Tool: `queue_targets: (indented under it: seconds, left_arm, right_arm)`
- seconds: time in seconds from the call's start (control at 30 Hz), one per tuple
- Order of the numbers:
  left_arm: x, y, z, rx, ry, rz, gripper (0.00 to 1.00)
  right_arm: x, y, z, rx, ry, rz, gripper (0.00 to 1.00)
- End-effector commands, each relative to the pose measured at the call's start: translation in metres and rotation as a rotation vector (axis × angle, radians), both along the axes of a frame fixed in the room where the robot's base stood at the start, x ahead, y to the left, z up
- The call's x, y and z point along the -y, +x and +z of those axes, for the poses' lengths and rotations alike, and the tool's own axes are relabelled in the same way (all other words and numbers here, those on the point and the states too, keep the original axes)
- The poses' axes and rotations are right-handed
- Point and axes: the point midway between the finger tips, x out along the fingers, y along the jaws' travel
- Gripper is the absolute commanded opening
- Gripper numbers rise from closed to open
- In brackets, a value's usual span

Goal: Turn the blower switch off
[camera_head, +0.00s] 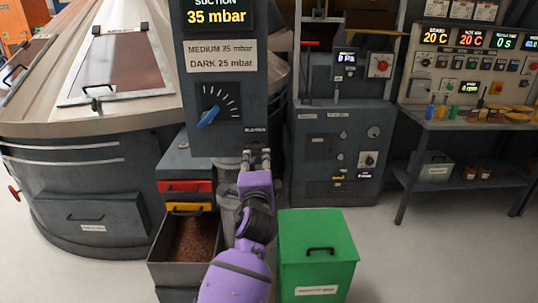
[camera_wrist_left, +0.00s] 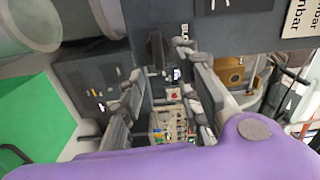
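The blower switch (camera_wrist_left: 156,48) shows in the left wrist view as a black lever under the edge of the grey suction panel, beside a small white label. In the head view the label (camera_head: 255,130) is at the panel's lower right corner, and the switch is hard to make out behind my fingers. My left gripper (camera_head: 256,157) is just below that corner with its fingers apart. In the wrist view the gripper (camera_wrist_left: 160,66) has its two fingertips on either side of the lever's lower end. I cannot tell if they touch it. My right gripper is not in view.
The suction panel (camera_head: 222,80) has a dial with a blue pointer (camera_head: 209,117) and reads 35 mbar. Below stand an open bin of brown grains (camera_head: 157,248) and a green box (camera_head: 318,245). A grey cabinet (camera_head: 305,150) is behind. Open floor lies at the right.

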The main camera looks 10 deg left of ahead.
Motion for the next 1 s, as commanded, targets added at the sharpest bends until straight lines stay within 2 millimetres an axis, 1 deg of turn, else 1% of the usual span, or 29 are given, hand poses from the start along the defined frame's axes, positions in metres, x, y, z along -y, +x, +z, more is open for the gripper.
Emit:
queue_targets:
  seconds: [0.07, 0.17, 0.27, 0.4, 0.6, 0.77, 1.0]
  left_arm:
    - [-0.002, 0.000, 0.000, -0.020, 0.065, 0.010, 0.31]
    - [-0.004, 0.005, -0.001, -0.030, 0.089, 0.009, 0.31]
    - [-0.007, 0.017, 0.000, -0.029, 0.090, 0.009, 0.31]
    - [-0.013, 0.040, 0.000, -0.029, 0.089, 0.008, 0.31]
    - [-0.021, 0.066, -0.001, -0.029, 0.086, 0.008, 0.31]
    - [-0.023, 0.074, -0.001, -0.029, 0.085, 0.007, 0.31]
    - [-0.023, 0.074, -0.001, -0.028, 0.086, 0.007, 0.31]
  right_arm:
    - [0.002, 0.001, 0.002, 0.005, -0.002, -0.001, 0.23]
    - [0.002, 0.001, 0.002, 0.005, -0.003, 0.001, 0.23]
    - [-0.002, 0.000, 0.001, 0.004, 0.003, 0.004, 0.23]
    - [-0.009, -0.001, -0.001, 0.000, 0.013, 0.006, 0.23]
    - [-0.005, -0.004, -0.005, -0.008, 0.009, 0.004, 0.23]
    - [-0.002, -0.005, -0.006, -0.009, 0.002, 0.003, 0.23]
    - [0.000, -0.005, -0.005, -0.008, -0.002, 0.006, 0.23]
